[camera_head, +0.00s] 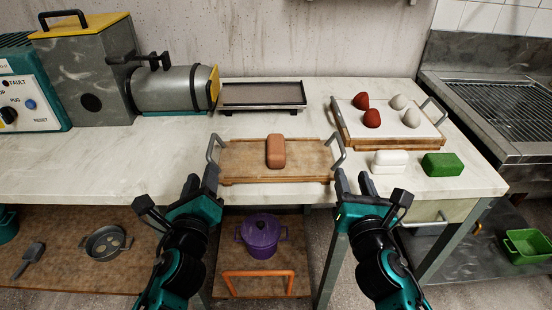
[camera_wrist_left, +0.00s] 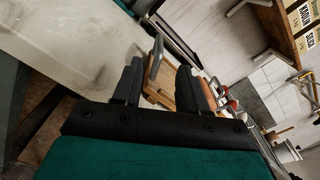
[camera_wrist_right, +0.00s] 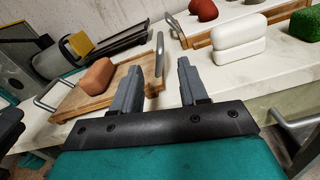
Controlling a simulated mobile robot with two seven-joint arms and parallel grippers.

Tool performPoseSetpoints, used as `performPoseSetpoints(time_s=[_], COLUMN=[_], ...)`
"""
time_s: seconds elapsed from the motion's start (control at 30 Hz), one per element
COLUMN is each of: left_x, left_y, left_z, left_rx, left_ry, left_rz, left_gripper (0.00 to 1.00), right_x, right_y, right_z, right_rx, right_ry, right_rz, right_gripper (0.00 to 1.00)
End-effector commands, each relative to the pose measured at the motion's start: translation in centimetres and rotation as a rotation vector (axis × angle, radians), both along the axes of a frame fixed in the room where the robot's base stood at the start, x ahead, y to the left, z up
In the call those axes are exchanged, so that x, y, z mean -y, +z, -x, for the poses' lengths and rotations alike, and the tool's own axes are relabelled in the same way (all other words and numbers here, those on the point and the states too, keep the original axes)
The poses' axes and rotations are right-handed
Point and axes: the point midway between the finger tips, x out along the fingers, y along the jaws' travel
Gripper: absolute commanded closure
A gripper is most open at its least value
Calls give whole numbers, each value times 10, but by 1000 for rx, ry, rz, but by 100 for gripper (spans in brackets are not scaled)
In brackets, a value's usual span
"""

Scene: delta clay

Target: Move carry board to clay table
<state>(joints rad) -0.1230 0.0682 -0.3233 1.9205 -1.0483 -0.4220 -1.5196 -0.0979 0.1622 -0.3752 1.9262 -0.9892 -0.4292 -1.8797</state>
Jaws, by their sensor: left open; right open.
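A wooden carry board (camera_head: 235,175) with a grey metal handle at each end lies on the pale worktop near its front edge. A brown clay block (camera_head: 275,151) sits on it. My left gripper (camera_head: 200,182) is open just in front of the board's left handle (camera_head: 213,147). In the left wrist view that handle (camera_wrist_left: 154,60) shows between the fingers, beyond their tips. My right gripper (camera_head: 355,184) is open near the right handle (camera_head: 339,151). In the right wrist view that handle (camera_wrist_right: 159,55) shows between the fingertips. Neither gripper visibly grips a handle.
A second handled board (camera_head: 388,138) holds red and pale balls at the right. White (camera_head: 389,161) and green (camera_head: 442,164) blocks lie before it. A grey tray (camera_head: 262,95) stands behind, a pug machine (camera_head: 175,90) at left. A purple pot (camera_head: 262,236) sits on the lower shelf.

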Motion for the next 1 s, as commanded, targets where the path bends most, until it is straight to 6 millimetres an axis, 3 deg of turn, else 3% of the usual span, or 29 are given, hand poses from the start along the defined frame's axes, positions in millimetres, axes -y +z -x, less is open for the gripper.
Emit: performPoseSetpoints(time_s=[0.3, 0.5, 0.7, 1.0], left_x=[-2, -3, -4, -4], left_y=[1, 0, 0, 0], left_z=[-64, -91, -103, -104], left_rx=[1, 1, 0, 0], left_ry=[1, 1, 1, 0], left_rz=[1, 2, 2, 2], left_gripper=[58, 58, 58, 58], right_x=[-2, -3, -4, -4], right_y=[1, 1, 0, 0], right_z=[-64, -91, -103, -104], right_rx=[2, 1, 0, 0], right_ry=[-2, -2, 0, 0], right_rz=[-1, -2, -1, -1], right_gripper=[56, 56, 56, 56])
